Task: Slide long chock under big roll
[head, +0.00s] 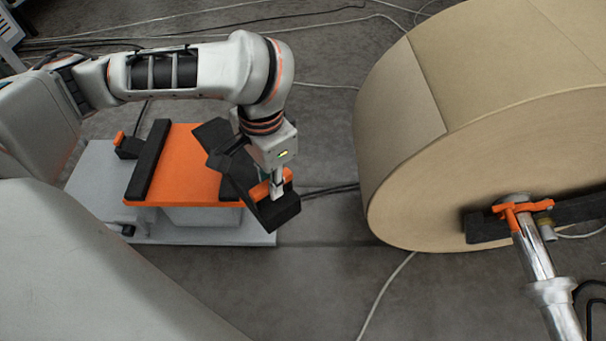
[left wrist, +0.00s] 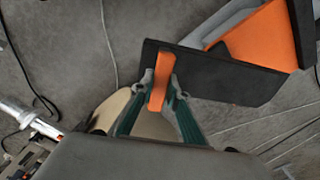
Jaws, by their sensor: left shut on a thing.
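The long chock is a black block with an orange handle. In the head view its near end (head: 279,213) hangs at the right edge of the orange-topped cart, and dark parts continue up-left behind my wrist. My left gripper (head: 277,188) is shut on the orange handle from above. In the left wrist view the chock (left wrist: 225,78) stretches to the right of my left gripper (left wrist: 162,85). The big roll (head: 395,125) is a large tan cylinder to the right in the head view, apart from the chock. My right gripper is not in view.
The orange-topped cart (head: 185,180) has a black bar (head: 150,160) across it. A small black block with an orange handle (head: 128,147) sits at its left. A silver shaft (head: 533,255) with an orange clamp meets the roll's core. Cables cross the grey floor between cart and roll.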

